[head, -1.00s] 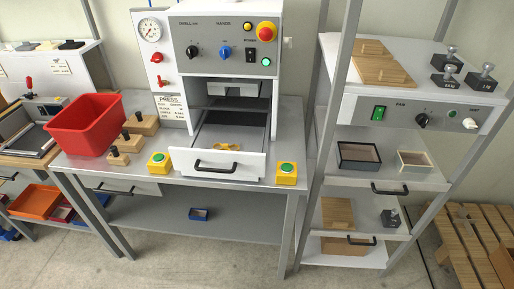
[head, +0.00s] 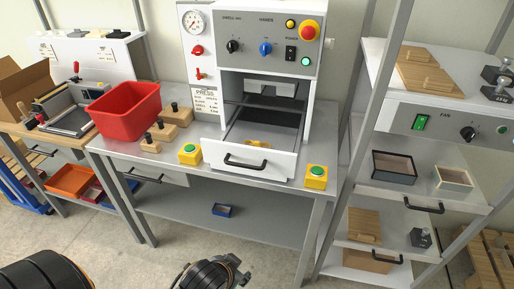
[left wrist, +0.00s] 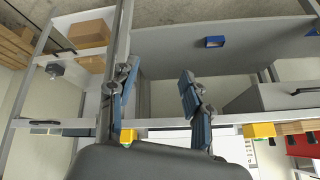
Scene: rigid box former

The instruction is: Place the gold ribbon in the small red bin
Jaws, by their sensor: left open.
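The gold ribbon (head: 257,142) lies in the open white drawer (head: 248,161) of the press, behind its black handle. A red bin (head: 128,112) stands on the table left of the press. A smaller red bin (head: 95,192) is partly seen on the low shelf beside an orange bin. My left gripper (head: 236,268) is at the bottom edge of the head view, in front of the table and well short of the drawer. In the left wrist view its two blue-padded fingers (left wrist: 157,80) are apart with nothing between them. My right gripper is not in view.
Yellow button boxes (head: 189,153) (head: 316,177) flank the drawer. Wooden blocks with black knobs (head: 162,132) stand between red bin and press. A blue bin (head: 222,210) sits on the lower shelf. A shelving rack (head: 350,170) rises at the right. The floor in front is clear.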

